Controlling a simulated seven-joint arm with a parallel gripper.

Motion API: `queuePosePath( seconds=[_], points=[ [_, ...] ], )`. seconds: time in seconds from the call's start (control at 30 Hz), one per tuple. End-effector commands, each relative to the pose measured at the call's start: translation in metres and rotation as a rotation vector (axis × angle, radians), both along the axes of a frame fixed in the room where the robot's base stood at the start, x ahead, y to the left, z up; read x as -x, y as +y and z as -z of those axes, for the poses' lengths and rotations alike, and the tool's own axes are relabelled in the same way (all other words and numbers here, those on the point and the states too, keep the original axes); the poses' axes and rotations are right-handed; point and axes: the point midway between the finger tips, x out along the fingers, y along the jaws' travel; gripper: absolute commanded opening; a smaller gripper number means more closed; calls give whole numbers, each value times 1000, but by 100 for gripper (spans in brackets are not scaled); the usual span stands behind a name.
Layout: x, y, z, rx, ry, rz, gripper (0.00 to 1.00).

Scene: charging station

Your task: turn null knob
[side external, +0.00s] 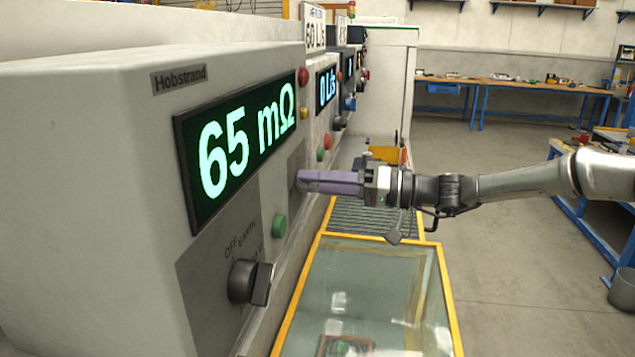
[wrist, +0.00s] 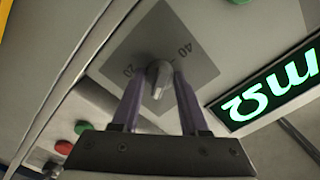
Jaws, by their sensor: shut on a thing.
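My gripper (side external: 303,180) reaches in from the right in the side external view, its purple fingers level at the front panel of the grey Hobstrand unit (side external: 90,170). In the wrist view my gripper (wrist: 157,77) has one finger on each side of a small grey knob (wrist: 160,80), and it is shut on that knob. The knob sits on a grey square plate with the marks 20 and 40; no "null" label is readable. In the side external view the fingers hide the knob.
The unit's display (side external: 240,145) reads 65 mΩ. Below it are a green button (side external: 279,227) and a black selector knob (side external: 248,283) marked OFF. A yellow-framed glass cover (side external: 375,285) lies below my gripper. Open floor lies to the right.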

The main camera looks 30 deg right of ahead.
Motion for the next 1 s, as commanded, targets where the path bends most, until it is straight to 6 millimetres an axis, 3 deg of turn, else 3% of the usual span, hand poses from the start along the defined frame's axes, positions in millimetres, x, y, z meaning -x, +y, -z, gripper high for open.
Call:
queuePosePath(
  seconds=[0.6, 1.0],
  points=[
    [0, 0, 0, -350, 351, 1, 0],
    [0, 0, 1, -474, 475, 1, 0]
  ],
)
